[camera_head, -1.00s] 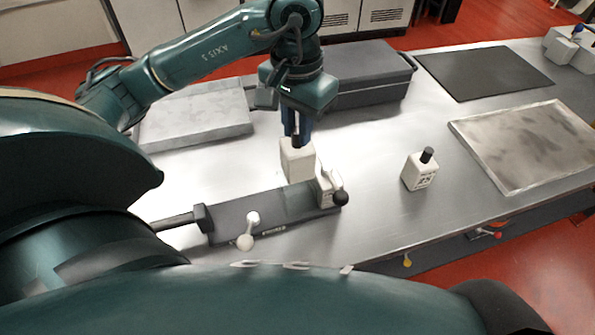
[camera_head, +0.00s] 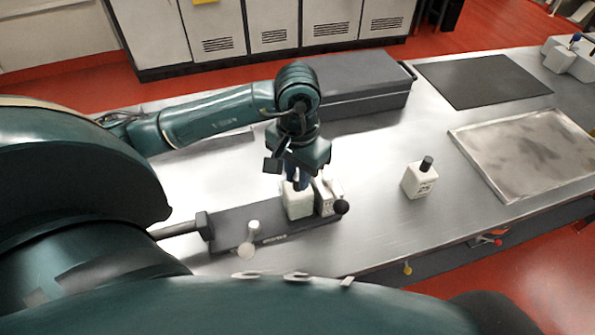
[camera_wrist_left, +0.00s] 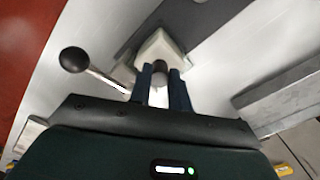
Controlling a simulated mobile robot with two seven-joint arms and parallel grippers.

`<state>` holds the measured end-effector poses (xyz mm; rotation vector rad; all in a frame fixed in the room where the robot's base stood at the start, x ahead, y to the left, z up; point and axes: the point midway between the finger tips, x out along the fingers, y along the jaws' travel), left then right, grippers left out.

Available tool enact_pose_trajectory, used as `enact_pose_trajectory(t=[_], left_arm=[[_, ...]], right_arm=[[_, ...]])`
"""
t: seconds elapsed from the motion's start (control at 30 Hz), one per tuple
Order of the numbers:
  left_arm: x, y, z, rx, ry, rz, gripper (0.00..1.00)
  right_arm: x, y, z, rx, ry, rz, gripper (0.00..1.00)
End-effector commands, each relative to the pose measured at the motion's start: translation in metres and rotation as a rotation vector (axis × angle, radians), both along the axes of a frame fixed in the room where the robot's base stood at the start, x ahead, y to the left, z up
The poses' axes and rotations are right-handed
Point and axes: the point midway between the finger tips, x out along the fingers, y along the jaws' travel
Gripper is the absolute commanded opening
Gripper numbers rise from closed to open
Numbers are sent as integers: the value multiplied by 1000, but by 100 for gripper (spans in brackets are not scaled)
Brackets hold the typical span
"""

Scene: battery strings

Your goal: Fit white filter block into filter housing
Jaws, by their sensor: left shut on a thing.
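My left gripper (camera_head: 297,180) is shut on the white filter block (camera_head: 297,203), gripping the dark knob on its top. The block is upright at the right part of the dark grey filter housing (camera_head: 235,228), close beside the white end piece with a black ball knob (camera_head: 341,207). I cannot tell whether its base is fully seated. In the left wrist view the fingers (camera_wrist_left: 161,90) close on the knob, with the block (camera_wrist_left: 160,48) beyond them. A second white block with a black knob (camera_head: 420,180) stands apart on the bench to the right. My right gripper is not in view.
The housing carries a small white lever (camera_head: 250,240) at its front. A dark grey lidded box (camera_head: 355,85) stands behind my gripper. A black mat (camera_head: 484,80) and a shallow metal tray (camera_head: 455,128) lie to the right. The steel bench between them is clear.

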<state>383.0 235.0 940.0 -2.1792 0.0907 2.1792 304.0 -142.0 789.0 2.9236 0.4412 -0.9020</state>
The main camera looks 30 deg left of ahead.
Motion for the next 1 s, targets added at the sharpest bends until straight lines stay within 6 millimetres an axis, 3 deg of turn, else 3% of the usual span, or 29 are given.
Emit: enact_pose_trajectory(t=[0.13,0.17,0.4,0.8,1.0], left_arm=[[0,0,-6,1,0,0,0],[0,0,-4,1,0,0,20],[0,0,-3,0,1,1,40],[1,0,6,0,-4,1,41],[2,0,47,1,-9,1,41]], right_arm=[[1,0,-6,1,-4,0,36],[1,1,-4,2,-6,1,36],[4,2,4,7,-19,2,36],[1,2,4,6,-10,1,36],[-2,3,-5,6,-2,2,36]])
